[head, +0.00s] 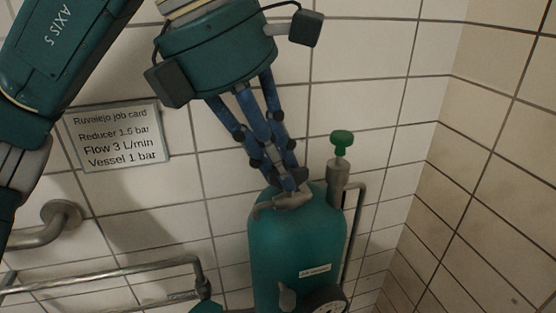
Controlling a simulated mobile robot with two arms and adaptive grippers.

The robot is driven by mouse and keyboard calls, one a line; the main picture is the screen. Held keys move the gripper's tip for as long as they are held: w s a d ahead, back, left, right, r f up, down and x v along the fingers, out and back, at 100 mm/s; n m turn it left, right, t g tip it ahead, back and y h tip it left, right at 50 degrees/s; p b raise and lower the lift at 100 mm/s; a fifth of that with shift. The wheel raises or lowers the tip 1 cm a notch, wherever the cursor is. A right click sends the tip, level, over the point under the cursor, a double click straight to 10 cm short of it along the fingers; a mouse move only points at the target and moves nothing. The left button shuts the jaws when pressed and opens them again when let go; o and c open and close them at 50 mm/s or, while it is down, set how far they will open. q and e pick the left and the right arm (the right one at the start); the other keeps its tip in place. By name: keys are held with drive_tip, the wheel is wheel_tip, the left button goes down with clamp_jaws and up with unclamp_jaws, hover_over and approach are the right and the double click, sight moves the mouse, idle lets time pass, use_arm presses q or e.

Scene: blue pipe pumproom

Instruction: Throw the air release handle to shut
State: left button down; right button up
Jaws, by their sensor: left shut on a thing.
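My left gripper (288,184) comes down from the top with its blue fingers closed on the air release handle (266,209), a small grey-brown lever on top of the teal vessel (296,240). The fingertips hide part of the handle. The handle's free end sticks out to the left of the fingers, over the vessel's shoulder. The vessel stands upright and carries a small white label (315,271) that is too small to read surely. My right gripper is not in view.
A green knob (341,143) on a metal stem rises right of the handle, close to my fingers. A gauge (328,300) sits low on the vessel. Metal pipes (110,278) run at the lower left. A job card (117,137) hangs on the tiled wall. A tiled corner stands at right.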

use_arm(q)
drive_tip(key=shift+r+m, duration=0.1)
drive_tip(key=shift+m, duration=0.2)
drive_tip(key=m+p, duration=0.1)
drive_tip(key=m+g, duration=0.1)
drive_tip(key=m, duration=0.1)
drive_tip(key=shift+w+d+r+g+p, duration=0.1)
drive_tip(key=shift+w+g+p, duration=0.2)
drive_tip(key=shift+p, duration=0.1)
drive_tip(key=m+g+p, duration=0.1)
drive_tip(key=m, duration=0.3)
drive_tip(key=shift+w+d+m+g+p, duration=0.15)
drive_tip(key=shift+m+g+p, duration=0.25)
drive_tip(key=m, duration=0.1)
drive_tip(key=m+g+y, duration=0.1)
drive_tip(key=m, duration=0.3)
drive_tip(key=shift+w+d, duration=0.2)
drive_tip(key=shift+d, duration=0.05)
drive_tip(key=m, duration=0.1)
drive_tip(key=m+y, duration=0.1)
drive_tip(key=m, duration=0.1)
drive_tip(key=m+g, duration=0.1)
drive_tip(key=shift+d+m+y, duration=0.25)
drive_tip(key=shift+m+y, duration=0.05)
drive_tip(key=shift+y, duration=0.1)
